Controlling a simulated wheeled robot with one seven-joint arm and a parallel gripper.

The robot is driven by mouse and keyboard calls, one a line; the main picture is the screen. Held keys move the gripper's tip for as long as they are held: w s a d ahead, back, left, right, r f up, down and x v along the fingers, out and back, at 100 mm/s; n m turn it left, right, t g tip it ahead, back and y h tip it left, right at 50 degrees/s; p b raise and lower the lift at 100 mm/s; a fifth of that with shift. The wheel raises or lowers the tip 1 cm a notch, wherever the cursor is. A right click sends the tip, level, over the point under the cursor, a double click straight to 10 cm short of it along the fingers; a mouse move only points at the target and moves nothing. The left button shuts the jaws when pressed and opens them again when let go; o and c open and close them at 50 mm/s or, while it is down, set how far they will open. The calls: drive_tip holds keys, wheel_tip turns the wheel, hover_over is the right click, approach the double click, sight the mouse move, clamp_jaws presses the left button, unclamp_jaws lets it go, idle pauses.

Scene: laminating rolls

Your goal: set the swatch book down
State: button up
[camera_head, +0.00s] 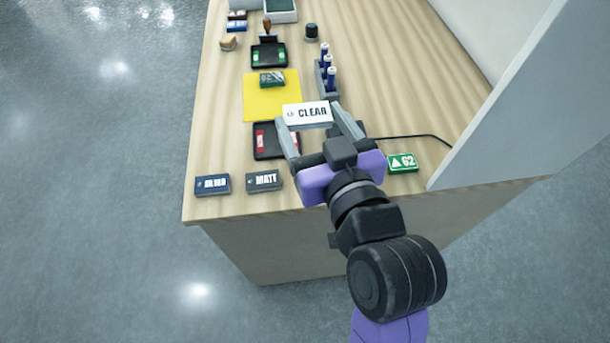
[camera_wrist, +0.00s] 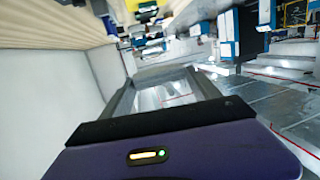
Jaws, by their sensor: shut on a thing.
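The swatch book is a white block marked CLEAR (camera_head: 307,115), held between the two fingers of my gripper (camera_head: 309,117). In the head view it appears above the wooden table, over the gap between the yellow mat and the black tray with red pieces. I cannot tell how high above the table it is. In the wrist view the fingers (camera_wrist: 163,88) reach forward, with a pale grey bar across their ends that looks like the book's edge.
A yellow mat (camera_head: 257,104) holds a green block (camera_head: 272,78). A black tray (camera_head: 262,152) lies below it. SILVER (camera_head: 212,185), MATT (camera_head: 264,180) and green (camera_head: 403,163) blocks line the near edge. A grey panel (camera_head: 510,110) bounds the right.

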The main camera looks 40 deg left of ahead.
wheel_tip(320, 180, down, 15)
drive_tip(key=shift+r+b, duration=0.1)
drive_tip(key=shift+b, duration=0.25)
drive_tip(key=shift+f+b, duration=0.45)
drive_tip(key=shift+f, duration=1.95)
drive_tip(key=shift+f+b, duration=0.2)
drive_tip(key=shift+b, duration=0.1)
drive_tip(key=o, duration=1.4)
drive_tip(key=shift+c, duration=0.2)
drive_tip(key=shift+r+p, duration=0.15)
drive_tip(key=shift+p, duration=0.25)
drive_tip(key=shift+s+d+f, duration=0.15)
drive_tip(key=shift+d+f, duration=0.05)
drive_tip(key=shift+d, duration=0.1)
drive_tip(key=f+b+v, duration=0.1)
drive_tip(key=b+v, duration=0.1)
drive_tip(key=v, duration=0.5)
drive_tip(key=shift+s+r+b, duration=0.2)
drive_tip(key=shift+r+b, duration=0.15)
